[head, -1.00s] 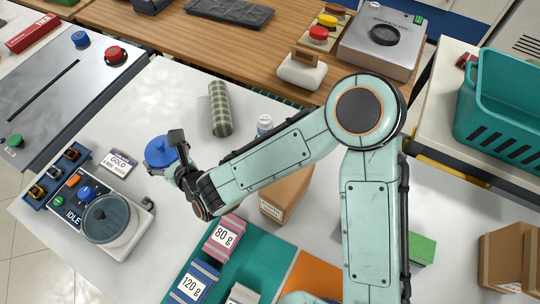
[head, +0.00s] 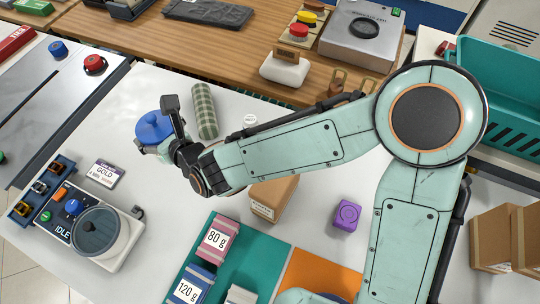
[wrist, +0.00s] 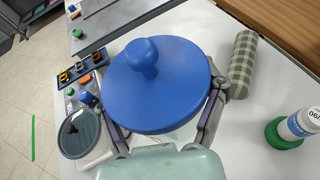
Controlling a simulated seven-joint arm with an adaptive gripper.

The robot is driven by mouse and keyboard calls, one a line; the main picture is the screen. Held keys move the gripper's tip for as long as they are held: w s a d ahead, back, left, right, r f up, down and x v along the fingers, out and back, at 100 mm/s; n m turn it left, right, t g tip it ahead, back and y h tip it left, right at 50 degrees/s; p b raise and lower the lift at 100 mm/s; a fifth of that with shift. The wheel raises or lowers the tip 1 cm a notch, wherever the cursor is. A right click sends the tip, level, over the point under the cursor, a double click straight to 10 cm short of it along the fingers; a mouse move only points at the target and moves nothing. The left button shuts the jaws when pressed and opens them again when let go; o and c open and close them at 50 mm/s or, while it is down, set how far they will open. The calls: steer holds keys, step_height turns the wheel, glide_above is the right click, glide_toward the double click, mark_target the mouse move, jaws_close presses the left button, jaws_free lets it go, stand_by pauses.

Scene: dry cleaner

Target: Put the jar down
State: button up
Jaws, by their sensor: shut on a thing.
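The jar (head: 154,129) has a round blue lid with a knob and is at the upper left of the white table in the head view. In the wrist view its blue lid (wrist: 165,90) fills the middle and hides most of the body. My gripper (head: 168,150) is shut on the jar, with a finger on either side below the lid in the wrist view (wrist: 165,128). I cannot tell whether the jar's base touches the table.
A green checked roll (head: 204,110) lies just right of the jar. A GOLD card (head: 105,174) and a device with a round dark lid (head: 97,232) are to the lower left. Bare white table (head: 110,125) lies left of the jar.

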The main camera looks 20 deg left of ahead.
steer(key=w+d+f+m+t+h, duration=0.1)
steer(key=w+d+f+m+t, duration=0.15)
steer(key=w+d, duration=1.25)
steer(key=w+d+r+m+t, duration=0.1)
steer(key=w+d+r, duration=0.15)
steer(key=d, duration=0.75)
steer(key=w+d+r, duration=0.1)
steer(key=w+d, duration=0.2)
steer(key=d, duration=0.7)
steer(key=shift+h, duration=0.4)
step_height(320, 180, down, 20)
steer(key=shift+f, duration=0.15)
steer(key=o, duration=1.2)
steer(key=shift+f, duration=0.15)
